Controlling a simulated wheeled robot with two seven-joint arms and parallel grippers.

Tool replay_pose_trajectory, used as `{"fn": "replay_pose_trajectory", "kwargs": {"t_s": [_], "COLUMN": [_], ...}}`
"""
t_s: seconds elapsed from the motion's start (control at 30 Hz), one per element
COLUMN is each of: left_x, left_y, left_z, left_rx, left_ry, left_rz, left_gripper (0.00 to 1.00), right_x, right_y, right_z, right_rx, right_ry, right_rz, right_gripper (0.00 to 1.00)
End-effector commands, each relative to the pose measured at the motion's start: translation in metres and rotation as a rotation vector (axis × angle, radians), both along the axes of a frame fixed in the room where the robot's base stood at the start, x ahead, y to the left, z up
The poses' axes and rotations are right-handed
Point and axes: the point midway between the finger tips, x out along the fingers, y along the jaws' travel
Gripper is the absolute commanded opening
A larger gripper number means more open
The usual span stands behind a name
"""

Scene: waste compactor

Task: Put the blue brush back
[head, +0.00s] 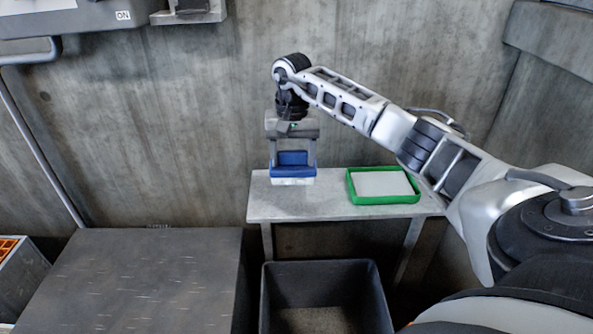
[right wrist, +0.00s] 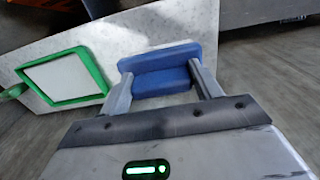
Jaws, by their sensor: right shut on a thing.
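The blue brush (head: 292,159) has a blue body above a white lower part and is at the left end of the grey shelf table (head: 335,212). My right gripper (head: 293,158) points down from above and is shut on the brush, one finger on each side. The brush is upright; I cannot tell whether its white underside touches the table top. In the right wrist view the brush (right wrist: 160,68) sits between the two fingers (right wrist: 158,85). My left gripper is not in view.
A green-rimmed tray (head: 353,190) with a white inside lies on the table to the right of the brush. A dark open bin (head: 320,268) stands in front of the table. A dark flat-topped block (head: 140,280) is at the left. A concrete wall is behind.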

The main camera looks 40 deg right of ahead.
Motion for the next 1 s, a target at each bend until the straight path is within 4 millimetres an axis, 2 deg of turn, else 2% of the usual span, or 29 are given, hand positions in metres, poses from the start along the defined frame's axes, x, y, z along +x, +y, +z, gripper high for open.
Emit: {"fn": "replay_pose_trajectory", "kwargs": {"t_s": [0.1, 0.27, 0.5, 0.87, 0.9, 0.97, 1.0], "left_x": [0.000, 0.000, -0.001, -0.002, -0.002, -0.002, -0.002], "left_y": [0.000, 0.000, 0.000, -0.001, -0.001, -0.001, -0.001], "left_z": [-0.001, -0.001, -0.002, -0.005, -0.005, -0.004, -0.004], "left_rx": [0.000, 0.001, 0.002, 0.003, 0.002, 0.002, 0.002], "left_ry": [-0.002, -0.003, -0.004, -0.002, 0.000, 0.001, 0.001], "left_rz": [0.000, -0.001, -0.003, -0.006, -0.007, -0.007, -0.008], "left_gripper": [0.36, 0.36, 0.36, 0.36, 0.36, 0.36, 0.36], "right_x": [0.004, 0.005, 0.006, 0.006, 0.006, 0.006, 0.006], "right_y": [-0.008, -0.015, -0.016, -0.017, -0.017, -0.017, -0.017], "right_z": [-0.012, -0.019, -0.050, -0.055, -0.056, -0.055, -0.055], "right_rx": [0.003, 0.001, 0.001, 0.000, -0.001, -0.001, -0.001], "right_ry": [-0.001, 0.000, 0.000, -0.001, -0.001, -0.001, -0.001], "right_rz": [0.000, 0.001, 0.003, 0.002, 0.002, 0.002, 0.002], "right_gripper": [0.42, 0.42, 0.42, 0.42, 0.66, 0.83, 0.85]}}
